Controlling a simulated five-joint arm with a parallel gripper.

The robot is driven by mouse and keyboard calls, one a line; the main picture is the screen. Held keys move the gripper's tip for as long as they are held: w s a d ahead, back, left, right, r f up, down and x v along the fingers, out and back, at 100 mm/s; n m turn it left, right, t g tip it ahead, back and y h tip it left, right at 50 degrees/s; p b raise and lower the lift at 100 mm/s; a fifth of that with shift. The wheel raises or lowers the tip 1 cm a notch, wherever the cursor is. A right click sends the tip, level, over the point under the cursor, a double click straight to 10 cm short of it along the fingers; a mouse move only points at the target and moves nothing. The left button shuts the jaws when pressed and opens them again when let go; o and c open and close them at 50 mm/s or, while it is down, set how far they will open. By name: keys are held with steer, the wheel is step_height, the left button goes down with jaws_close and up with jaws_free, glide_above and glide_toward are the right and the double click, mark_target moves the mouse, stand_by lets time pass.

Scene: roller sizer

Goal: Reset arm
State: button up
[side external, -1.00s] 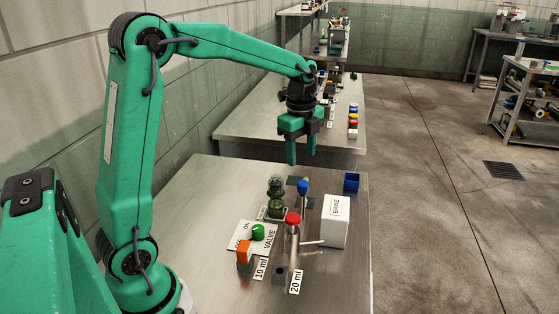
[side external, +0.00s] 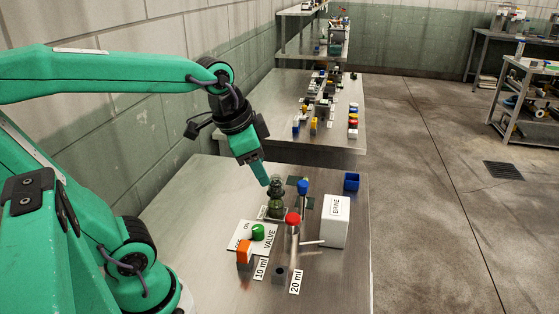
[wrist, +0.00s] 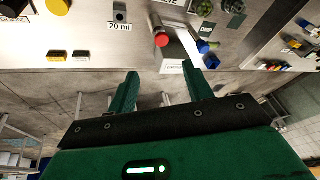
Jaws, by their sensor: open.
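The wrist view also shows the red-topped piece (wrist: 162,40), which in the side view is a red knob (side external: 292,218) on an upright metal body.
The near table (side external: 190,215) holds a valve plate with a green knob (side external: 258,231), an orange block (side external: 244,250), a blue-topped piece (side external: 303,187), a white BRINE box (side external: 335,221) and a blue open box (side external: 351,181). The table's left part is clear.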

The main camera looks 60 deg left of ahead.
steer(key=shift+s+d+f+n+t, duration=0.2)
steer(key=shift+s+f+n, duration=0.05)
steer(key=shift+s+n, duration=0.5)
steer(key=shift+s+d+f+n+t, duration=0.2)
steer(key=shift+s+d+f+n, duration=0.1)
steer(key=shift+s+n, duration=0.45)
steer(key=shift+s+d+f+n+t, duration=0.2)
steer(key=shift+s+n, duration=0.3)
steer(key=shift+s, duration=0.4)
